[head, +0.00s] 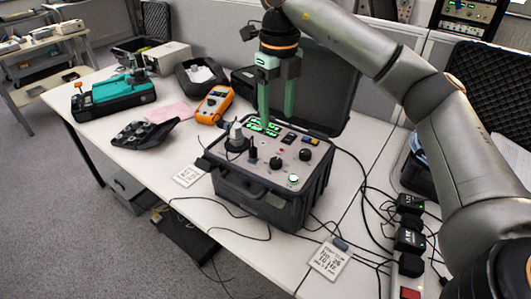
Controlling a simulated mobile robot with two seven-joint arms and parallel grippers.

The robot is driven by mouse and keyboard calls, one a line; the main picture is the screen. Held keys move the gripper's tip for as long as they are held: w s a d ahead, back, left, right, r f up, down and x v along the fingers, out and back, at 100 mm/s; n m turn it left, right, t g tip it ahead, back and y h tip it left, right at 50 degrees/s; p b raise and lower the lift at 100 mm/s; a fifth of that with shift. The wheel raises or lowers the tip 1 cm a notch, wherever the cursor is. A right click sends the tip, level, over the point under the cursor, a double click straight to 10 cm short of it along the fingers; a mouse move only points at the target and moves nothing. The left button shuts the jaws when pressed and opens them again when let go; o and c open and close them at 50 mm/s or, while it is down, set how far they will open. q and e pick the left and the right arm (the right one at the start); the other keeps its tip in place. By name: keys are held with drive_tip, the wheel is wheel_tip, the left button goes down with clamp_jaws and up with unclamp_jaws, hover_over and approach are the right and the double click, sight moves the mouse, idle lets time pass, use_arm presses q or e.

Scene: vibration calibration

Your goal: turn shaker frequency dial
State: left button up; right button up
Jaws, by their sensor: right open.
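The shaker unit is an open black case (262,204) with a grey control panel on the white table. Its panel carries black knobs: one at the right (305,154) and one near the front middle (275,163). Labels are too small to read, so I cannot tell which is the frequency dial. A green lit display (264,127) sits at the panel's back left. My right gripper (277,114) points down above the back of the panel, with its two green fingers apart and nothing between them. It is behind and above the knobs, apart from them. My left gripper is not in view.
The raised case lid (318,85) stands close behind my right gripper. A grey cylinder (236,134) rises from the panel's left. An orange meter (214,104) lies left of the case. Cables (365,190) and black power adapters (409,239) lie at the right. The front left tabletop is mostly clear.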

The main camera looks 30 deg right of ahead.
sight(276, 160)
wheel_tip(276, 160, down, 12)
drive_tip(key=shift+f+b, duration=0.15)
drive_tip(key=shift+b, duration=0.55)
drive_tip(key=shift+c, duration=0.2)
clamp_jaws()
